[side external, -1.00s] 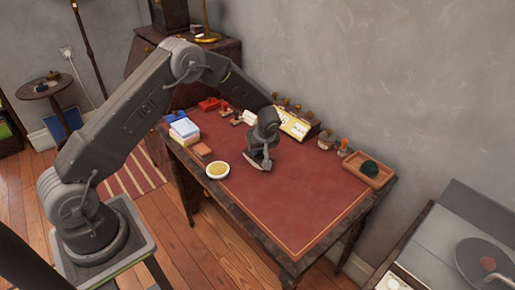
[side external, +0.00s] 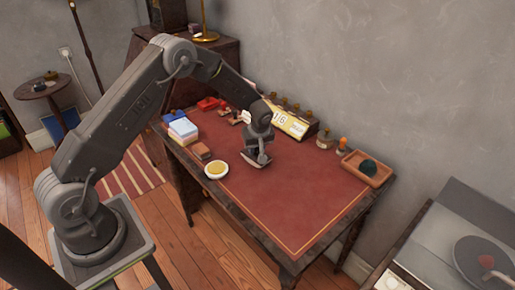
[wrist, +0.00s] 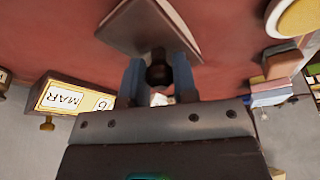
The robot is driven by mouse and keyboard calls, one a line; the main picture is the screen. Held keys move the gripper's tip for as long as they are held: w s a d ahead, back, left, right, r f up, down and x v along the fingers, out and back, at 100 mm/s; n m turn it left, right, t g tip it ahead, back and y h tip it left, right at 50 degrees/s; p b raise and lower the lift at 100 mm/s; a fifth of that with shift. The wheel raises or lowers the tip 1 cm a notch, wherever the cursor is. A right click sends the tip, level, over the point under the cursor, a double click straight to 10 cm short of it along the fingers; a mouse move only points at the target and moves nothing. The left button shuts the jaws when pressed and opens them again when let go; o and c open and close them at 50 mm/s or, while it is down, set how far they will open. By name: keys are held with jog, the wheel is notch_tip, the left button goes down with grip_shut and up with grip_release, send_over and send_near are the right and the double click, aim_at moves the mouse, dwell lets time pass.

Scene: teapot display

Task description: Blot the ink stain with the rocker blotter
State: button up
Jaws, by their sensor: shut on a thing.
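The rocker blotter (side external: 257,158) is a dark piece with a pale edge, held at or just above the red desk top; I cannot tell if it touches. The wrist view shows its broad brown body (wrist: 150,25) and dark round knob (wrist: 158,74). My gripper (side external: 259,146) is above the blotter, and its two fingers are shut on the knob in the wrist view. No ink stain can be made out; the blotter and gripper hide the desk beneath them.
A yellow-topped round dish (side external: 216,169) lies left of the blotter. A calendar (side external: 287,123) stands behind. A wooden tray (side external: 380,181) is at the right. The desk's front right is clear.

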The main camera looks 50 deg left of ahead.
jog(key=shift+a, duration=0.1)
dwell(0.3)
jog(key=shift+r, duration=3.5)
jog(key=s+d+r+m+t+h, duration=0.2)
jog(key=s+d+r+m, duration=0.3)
jog(key=s+d+m, duration=0.4)
jog(key=shift+s+r+m+h, duration=0.4)
jog(key=shift+s+m+h, duration=0.15)
jog(key=shift+m, duration=1.65)
